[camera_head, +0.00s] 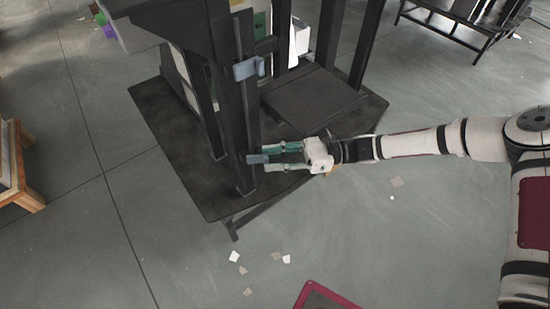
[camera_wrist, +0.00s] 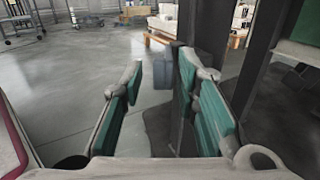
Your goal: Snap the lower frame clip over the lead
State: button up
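The lower frame clip (camera_head: 257,158) is a small blue-grey block on a dark upright post (camera_head: 243,120), near its foot. In the wrist view this clip (camera_wrist: 162,77) shows ahead, between the fingertips. My gripper (camera_head: 272,158) reaches in from the right with teal finger pads spread apart, one above and one below the clip in the head picture. I see no grip on the clip; whether a pad touches it I cannot tell. I cannot make out the lead apart from the dark post. A second, upper blue-grey clip (camera_head: 249,68) sits higher on the frame and stands out from it.
The dark frame stands on a black base plate (camera_head: 180,150) with a raised dark slab (camera_head: 310,100). A wooden stand (camera_head: 18,165) is at the left, a dark bench (camera_head: 465,25) at upper right. Paper scraps (camera_head: 235,257) and a red-edged panel (camera_head: 322,296) lie in front.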

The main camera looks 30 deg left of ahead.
grip_shut()
jog(key=shift+w+a+f+n+g+h+b, duration=0.15)
jog(key=shift+w+n+g+h+b, duration=0.1)
jog(key=shift+n+g+h, duration=0.3)
jog(key=shift+w+a+r+n+g+h+b, duration=0.1)
jog(key=shift+w+a+n+g+h+b, duration=0.15)
jog(key=shift+n+g+h, duration=0.3)
jog(key=shift+w+a+f+n+g+h+b, duration=0.1)
jog(key=shift+w+n+g+h+b, duration=0.25)
jog(key=shift+g+h, duration=0.25)
jog(key=shift+s, duration=0.15)
jog(key=shift+o, duration=1.3)
grip_release()
